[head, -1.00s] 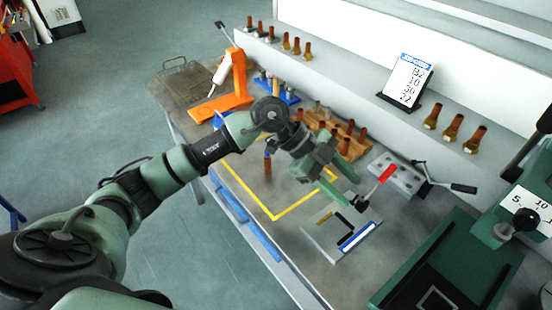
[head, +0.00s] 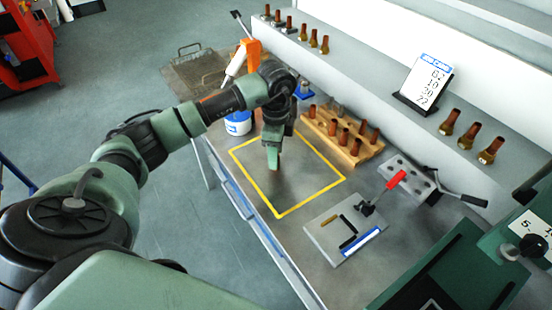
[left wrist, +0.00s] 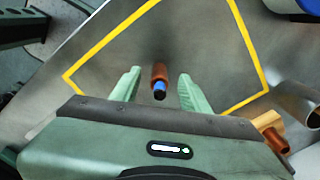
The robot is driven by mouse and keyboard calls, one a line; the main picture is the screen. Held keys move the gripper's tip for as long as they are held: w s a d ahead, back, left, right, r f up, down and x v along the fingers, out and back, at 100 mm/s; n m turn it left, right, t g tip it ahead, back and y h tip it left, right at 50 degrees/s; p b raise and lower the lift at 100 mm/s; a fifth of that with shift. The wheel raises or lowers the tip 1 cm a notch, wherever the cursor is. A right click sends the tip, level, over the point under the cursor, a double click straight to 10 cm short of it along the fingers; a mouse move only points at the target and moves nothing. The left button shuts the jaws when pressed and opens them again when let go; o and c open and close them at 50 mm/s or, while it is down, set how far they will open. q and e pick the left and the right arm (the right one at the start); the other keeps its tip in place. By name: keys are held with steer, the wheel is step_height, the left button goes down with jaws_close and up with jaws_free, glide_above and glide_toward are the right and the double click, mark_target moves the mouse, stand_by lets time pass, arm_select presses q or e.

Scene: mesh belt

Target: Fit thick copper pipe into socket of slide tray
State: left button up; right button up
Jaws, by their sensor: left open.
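A copper pipe (left wrist: 159,75) with a blue end shows in the left wrist view, inside the yellow outline on the bench. It lies between the two spread fingers of my left gripper (left wrist: 160,92), with gaps on both sides. In the head view my left gripper (head: 273,158) points down over the yellow-outlined area and hides this pipe. A grey block with holes (head: 408,176) and a lever stands on the bench to the right; I cannot tell whether it is the slide tray. My right gripper is not in view.
A wooden rack (head: 350,149) with several copper pipes stands right of the gripper. A flat plate (head: 335,240) with small tools and a red-handled clamp (head: 396,180) lie further right. A white-blue tub (head: 238,123) is behind left. The outlined area's front (head: 285,200) is clear.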

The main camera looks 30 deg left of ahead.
arm_select(q)
steer(key=shift+f, duration=0.65)
jaws_close()
steer(key=shift+r, duration=0.15)
